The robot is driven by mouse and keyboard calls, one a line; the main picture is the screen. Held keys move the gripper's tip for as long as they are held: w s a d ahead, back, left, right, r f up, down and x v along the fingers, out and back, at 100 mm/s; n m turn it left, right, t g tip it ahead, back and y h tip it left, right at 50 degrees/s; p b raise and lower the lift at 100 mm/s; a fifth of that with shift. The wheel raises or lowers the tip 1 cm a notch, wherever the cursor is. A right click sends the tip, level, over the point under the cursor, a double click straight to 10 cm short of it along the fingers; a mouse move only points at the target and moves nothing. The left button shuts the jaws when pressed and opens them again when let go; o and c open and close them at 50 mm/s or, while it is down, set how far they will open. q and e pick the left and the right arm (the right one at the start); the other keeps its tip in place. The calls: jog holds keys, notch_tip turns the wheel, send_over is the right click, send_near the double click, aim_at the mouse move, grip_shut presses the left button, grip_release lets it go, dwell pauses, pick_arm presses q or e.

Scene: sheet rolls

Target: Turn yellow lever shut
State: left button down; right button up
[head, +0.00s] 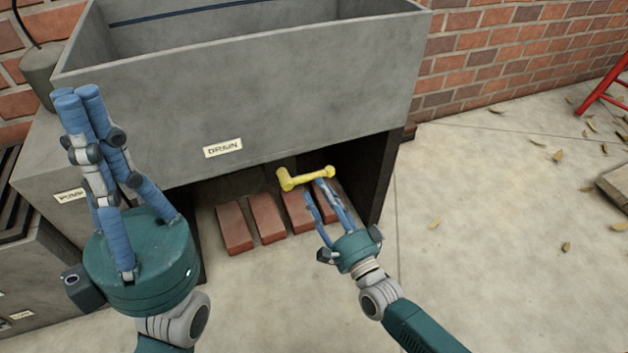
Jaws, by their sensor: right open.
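The yellow lever (307,180) sticks out below the front of the grey concrete trough (250,95), under the DRAIN label (222,148). Its bar runs roughly sideways, from a thicker elbow on the left to a knob on the right. My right gripper (319,188) is open, with its blue fingers just below and overlapping the lever's right end in the picture. I cannot tell whether they touch it. My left gripper (76,97) is raised at the left, fingers pointing up with their tips together, empty and well away from the lever.
Several red bricks (267,218) lie in the recess under the trough, behind and below the lever. A PUMP label (70,196) is on the left block. A red metal frame (606,92) stands far right. The paved floor (490,240) at right is open, with scattered leaves.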

jog(key=v, duration=0.6)
jog(key=shift+s+d, duration=0.15)
jog(key=shift+s, duration=0.2)
